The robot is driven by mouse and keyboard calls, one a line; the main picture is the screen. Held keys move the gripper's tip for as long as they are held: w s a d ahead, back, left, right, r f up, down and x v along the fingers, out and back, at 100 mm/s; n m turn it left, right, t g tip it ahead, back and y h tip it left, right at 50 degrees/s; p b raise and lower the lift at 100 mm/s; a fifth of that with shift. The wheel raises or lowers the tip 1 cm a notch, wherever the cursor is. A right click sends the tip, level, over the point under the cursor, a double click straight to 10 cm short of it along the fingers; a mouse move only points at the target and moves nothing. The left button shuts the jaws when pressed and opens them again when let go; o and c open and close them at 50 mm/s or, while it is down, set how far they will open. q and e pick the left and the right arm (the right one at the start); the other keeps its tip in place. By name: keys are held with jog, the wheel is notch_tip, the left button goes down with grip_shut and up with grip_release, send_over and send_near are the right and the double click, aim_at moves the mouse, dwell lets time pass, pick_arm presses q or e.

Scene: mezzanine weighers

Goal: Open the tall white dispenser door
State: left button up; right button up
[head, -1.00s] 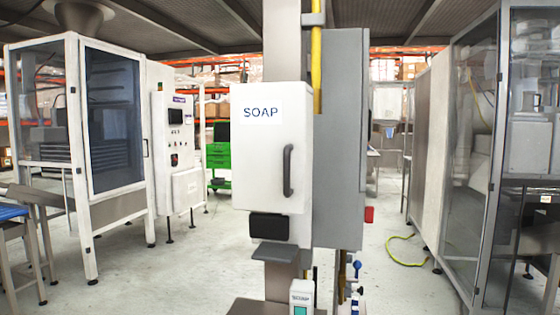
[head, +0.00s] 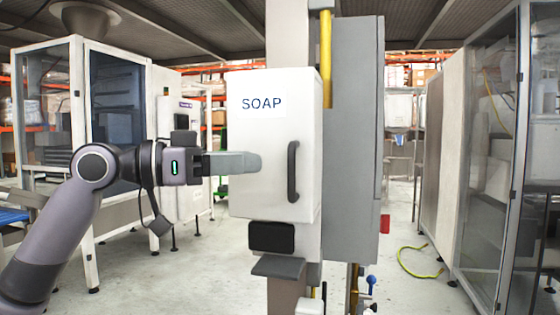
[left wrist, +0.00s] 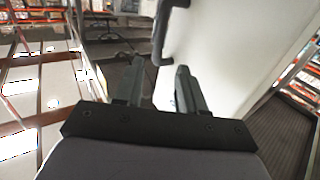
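The tall white dispenser door (head: 262,190), labelled SOAP, is closed on its post in the middle of the head view. Its dark upright handle (head: 293,171) is on the door's right side. My left gripper (head: 248,162) reaches in from the left, in front of the door and left of the handle, not touching the handle. In the left wrist view the two fingers (left wrist: 158,72) are apart with nothing between them. The handle (left wrist: 158,40) lies just beyond the fingertips, beside the white door face (left wrist: 225,45). My right gripper is not in view.
A grey cabinet (head: 354,140) stands right behind the dispenser. A black spout box (head: 271,237) sits below the door. Glass-walled machines stand left (head: 115,120) and right (head: 490,180). A yellow hose (head: 415,265) lies on the floor; open floor lies between.

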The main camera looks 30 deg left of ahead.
aim_at(282, 157)
pick_arm(q)
jog(key=x, duration=0.1)
jog(key=p+x, duration=0.1)
jog(key=x, duration=0.1)
jog(key=r+p+x, duration=0.1)
jog(key=x, duration=0.1)
jog(key=shift+d, duration=0.35)
jog(key=shift+w+d+f, duration=0.2)
jog(key=shift+w+d, duration=0.2)
jog(key=shift+w, duration=0.1)
grip_shut()
